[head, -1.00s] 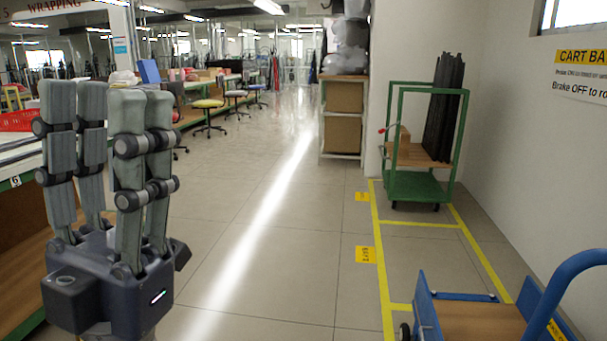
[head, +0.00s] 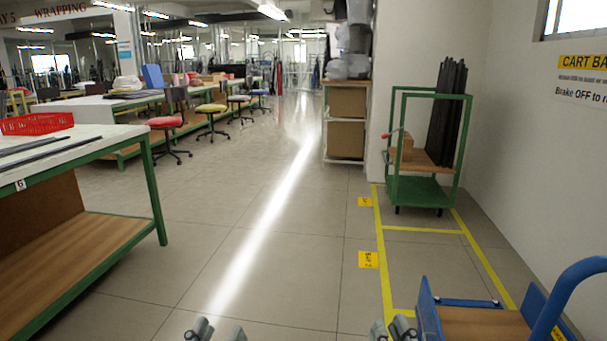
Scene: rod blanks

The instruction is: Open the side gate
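A green cart (head: 421,190) stands at the back right against the wall, inside yellow floor lines. It has a tall green frame, a wooden shelf and a red lever (head: 391,134) at its left side. I cannot tell which part is the side gate, or whether it is open. Dark rods (head: 447,118) stand upright in the cart, and a brown box (head: 402,147) sits on its shelf. My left gripper (head: 216,331) shows only its fingertips at the bottom edge, apart and empty. My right gripper (head: 392,330) barely shows at the bottom, far from the green cart.
A blue cart (head: 480,321) with a wooden deck stands close at the lower right. A green-framed workbench (head: 105,142) with a red basket (head: 36,123) is at the left. Shelving (head: 345,122) stands left of the green cart. The middle floor is clear.

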